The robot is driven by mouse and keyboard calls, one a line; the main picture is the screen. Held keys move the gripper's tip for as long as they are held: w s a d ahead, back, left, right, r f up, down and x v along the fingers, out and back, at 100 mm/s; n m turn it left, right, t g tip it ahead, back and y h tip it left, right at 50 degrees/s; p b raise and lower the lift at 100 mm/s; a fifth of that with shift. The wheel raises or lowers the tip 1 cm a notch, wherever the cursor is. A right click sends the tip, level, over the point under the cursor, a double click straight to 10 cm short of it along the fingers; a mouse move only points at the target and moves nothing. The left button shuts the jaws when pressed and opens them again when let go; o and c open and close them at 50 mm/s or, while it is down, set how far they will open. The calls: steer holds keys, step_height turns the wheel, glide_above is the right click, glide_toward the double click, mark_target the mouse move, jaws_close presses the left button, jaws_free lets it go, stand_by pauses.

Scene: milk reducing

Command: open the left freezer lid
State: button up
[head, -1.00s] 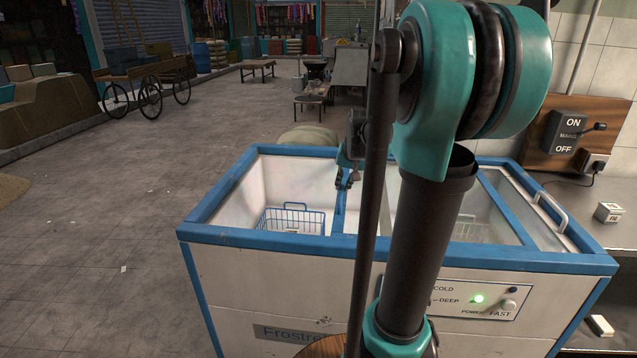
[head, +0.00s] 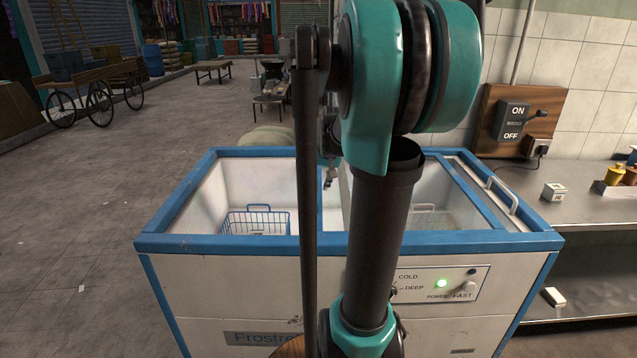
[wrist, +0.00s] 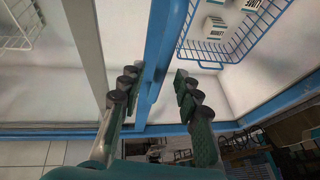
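The chest freezer (head: 345,243) is white with blue edges. Its left compartment (head: 262,185) shows a blue wire basket (head: 257,222) inside; I cannot tell whether clear glass covers it. A pale handle (head: 503,195) is on the far right of the top. My gripper (head: 328,180) hangs near the blue middle bar, partly hidden by my arm. In the wrist view my gripper (wrist: 153,95) has its fingers apart, with the blue bar (wrist: 163,45) showing between them. Contact is unclear. The basket (wrist: 235,40) with white cartons is at the upper right there.
A steel counter (head: 595,212) stands at the right against the tiled wall, with small boxes on it. A switch board (head: 515,118) is above it. The floor (head: 75,230) left of the freezer is open. A cart (head: 95,95) stands far off at the left.

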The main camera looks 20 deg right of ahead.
steer(key=v, duration=1.2)
stand_by(0.5)
